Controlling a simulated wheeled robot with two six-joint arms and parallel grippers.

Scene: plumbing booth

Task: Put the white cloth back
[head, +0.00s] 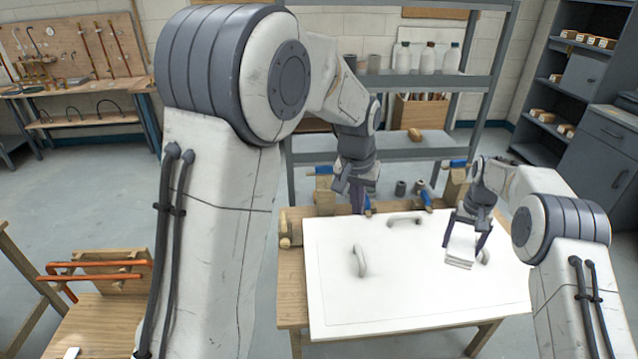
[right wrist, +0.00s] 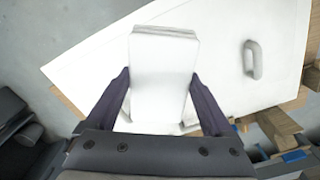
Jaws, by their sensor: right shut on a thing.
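The white cloth (head: 461,250) looks like a folded, layered pad. My right gripper (head: 467,230) is shut on it and holds it over the right part of a white panel (head: 400,300). In the right wrist view the cloth (right wrist: 163,75) sits between the two dark fingers of the right gripper (right wrist: 163,95). Whether the cloth touches the panel I cannot tell. My left gripper (head: 357,195) points down at the panel's back left edge. Its fingers are seen edge-on, so their opening is unclear.
The panel lies on a wooden table (head: 292,300) and carries grey handles (head: 360,262). Wooden blocks and blue clamps (head: 426,199) line the table's back edge. A grey shelf (head: 410,82) with white bottles stands behind. Orange pipes (head: 95,272) lie on a bench at the left.

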